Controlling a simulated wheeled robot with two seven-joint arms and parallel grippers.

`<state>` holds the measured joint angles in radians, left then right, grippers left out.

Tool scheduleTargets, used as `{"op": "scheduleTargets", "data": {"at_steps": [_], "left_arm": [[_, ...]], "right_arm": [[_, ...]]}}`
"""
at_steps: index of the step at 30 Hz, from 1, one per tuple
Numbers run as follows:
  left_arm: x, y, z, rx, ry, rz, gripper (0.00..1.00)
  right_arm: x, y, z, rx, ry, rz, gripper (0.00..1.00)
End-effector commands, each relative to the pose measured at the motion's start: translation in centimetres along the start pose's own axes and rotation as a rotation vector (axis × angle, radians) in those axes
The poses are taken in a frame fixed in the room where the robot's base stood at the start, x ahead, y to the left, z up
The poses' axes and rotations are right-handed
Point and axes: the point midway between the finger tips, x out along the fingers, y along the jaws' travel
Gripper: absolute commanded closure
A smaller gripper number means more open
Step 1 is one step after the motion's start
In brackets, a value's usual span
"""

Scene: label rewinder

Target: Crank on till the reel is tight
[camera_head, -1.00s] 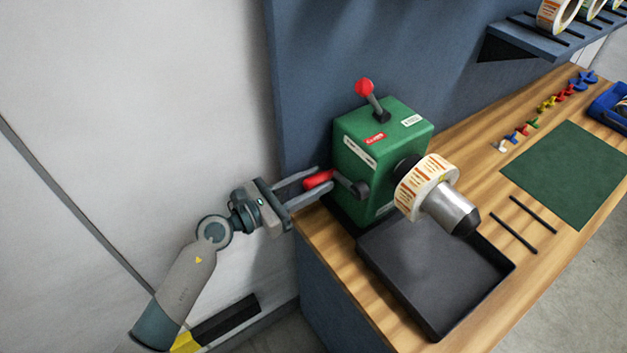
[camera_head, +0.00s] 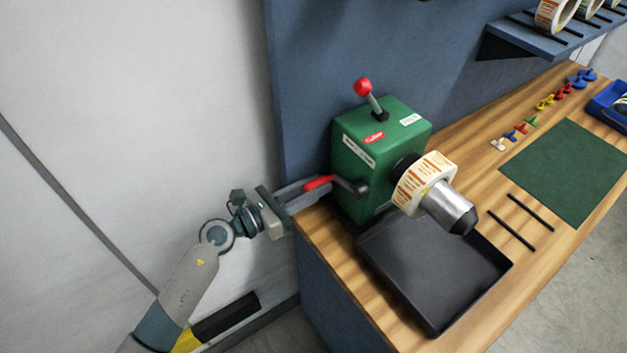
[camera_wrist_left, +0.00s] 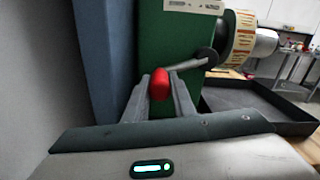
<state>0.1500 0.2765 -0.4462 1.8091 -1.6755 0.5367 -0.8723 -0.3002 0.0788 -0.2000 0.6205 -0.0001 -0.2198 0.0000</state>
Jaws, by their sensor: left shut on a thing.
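The green rewinder box (camera_head: 377,150) stands at the left end of the workbench. Its crank has a red handle (camera_head: 319,183) on the left side. My left gripper (camera_head: 318,187) is shut on this handle; in the left wrist view the red handle (camera_wrist_left: 160,84) sits between the two fingers. The crank arm (camera_wrist_left: 192,65) runs from the handle to the dark hub. The label reel (camera_head: 424,184), white with orange and brown labels, is on the metal spindle (camera_head: 448,207) at the box's right. I cannot tell how tight its wraps are. My right gripper is not in view.
A lever with a red knob (camera_head: 362,87) stands on top of the box. A black tray (camera_head: 435,275) lies below the spindle. Further right are two black rods (camera_head: 512,230), a green mat (camera_head: 570,172) and several coloured small parts (camera_head: 531,122). A shelf (camera_head: 525,40) holds more reels.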

Motion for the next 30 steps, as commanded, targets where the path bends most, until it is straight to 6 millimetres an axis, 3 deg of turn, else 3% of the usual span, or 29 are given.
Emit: {"op": "scheduleTargets", "data": {"at_steps": [18,30], "left_arm": [[0.0,-1.8,-3.9,-0.487,0.003,0.0,1.0],[0.0,-2.4,-4.7,-0.591,0.002,-0.002,1.0]], "right_arm": [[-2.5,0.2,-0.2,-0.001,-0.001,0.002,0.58],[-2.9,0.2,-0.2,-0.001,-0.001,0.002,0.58]]}}
